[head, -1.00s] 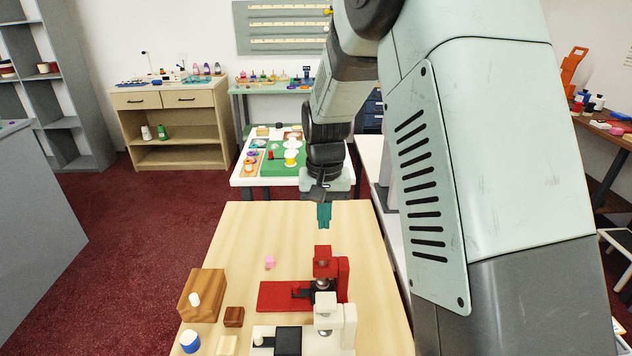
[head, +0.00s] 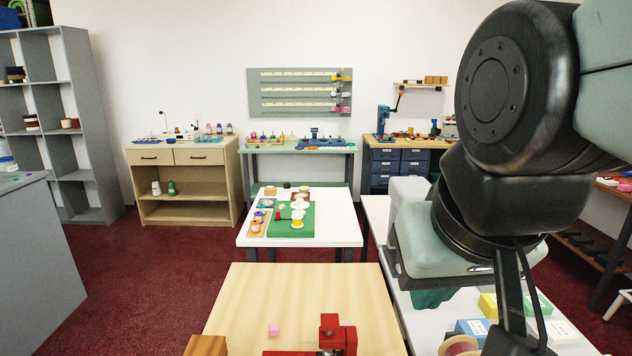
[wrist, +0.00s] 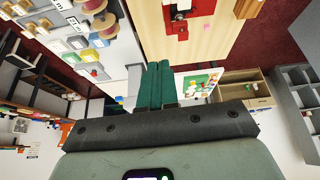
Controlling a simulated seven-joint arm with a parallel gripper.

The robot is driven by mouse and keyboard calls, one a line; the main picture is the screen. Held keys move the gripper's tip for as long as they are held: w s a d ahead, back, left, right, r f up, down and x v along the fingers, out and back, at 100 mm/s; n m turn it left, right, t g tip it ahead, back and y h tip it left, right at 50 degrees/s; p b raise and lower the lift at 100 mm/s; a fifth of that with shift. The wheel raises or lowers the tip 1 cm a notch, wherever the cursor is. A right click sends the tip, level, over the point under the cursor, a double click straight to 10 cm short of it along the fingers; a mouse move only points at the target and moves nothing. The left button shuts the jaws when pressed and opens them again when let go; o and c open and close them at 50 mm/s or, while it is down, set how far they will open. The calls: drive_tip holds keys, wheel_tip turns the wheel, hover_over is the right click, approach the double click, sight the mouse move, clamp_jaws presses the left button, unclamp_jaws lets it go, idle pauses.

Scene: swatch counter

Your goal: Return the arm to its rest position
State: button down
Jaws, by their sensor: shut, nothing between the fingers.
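My gripper shows in the wrist view (wrist: 156,84) as two dark green fingers held together, with nothing between them. In the head view its green fingers (head: 432,298) show only partly, below the pale wrist housing at the right, above the white counter. My arm is folded up at the right of the head view and hides part of the counter behind it. The gripper is off to the right of the wooden table (head: 290,290) and apart from it.
A red press-like device (head: 338,335) and a pink block (head: 273,329) are on the wooden table. Coloured boxes (head: 472,328) stand on the white counter (head: 378,212) near my arm. A white table with a green mat (head: 280,228) stands beyond. Red floor is open at the left.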

drive_tip(key=shift+s+d+f, duration=0.1)
drive_tip(key=shift+s+d, duration=0.05)
drive_tip(key=shift+s, duration=0.7)
